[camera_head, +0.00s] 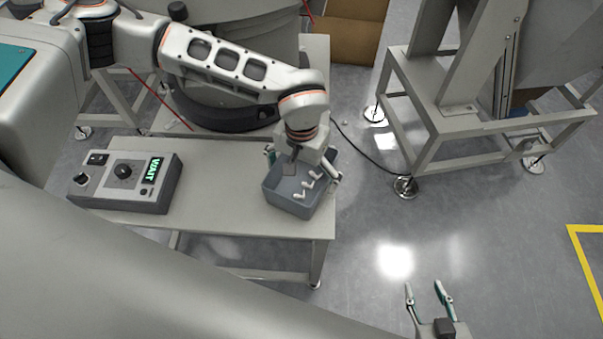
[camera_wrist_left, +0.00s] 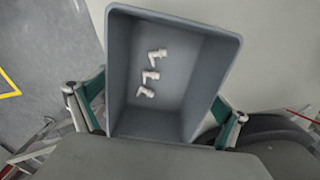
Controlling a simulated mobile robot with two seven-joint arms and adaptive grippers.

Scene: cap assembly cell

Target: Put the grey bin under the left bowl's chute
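The grey bin (camera_head: 285,199) is at the right end of the narrow table and looks to rest on it. Three small white elbow-shaped parts (camera_head: 307,184) lie inside it. My left gripper (camera_head: 303,166) has its fingers on opposite outer walls of the bin. In the left wrist view both teal pads appear to touch the bin (camera_wrist_left: 172,28). A round grey bowl feeder (camera_head: 235,60) with a dark base stands behind the table, partly hidden by my left arm. I cannot make out its chute. My right gripper (camera_head: 426,292) is empty over the floor, its fingers apart.
A control box (camera_head: 125,181) with a green "WAIT" display stands on the table's (camera_head: 230,205) left. A metal frame stand (camera_head: 440,125) is on the right, with a black cable on the floor before it. A brown carton (camera_head: 350,35) stands behind. The floor right of the table is open.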

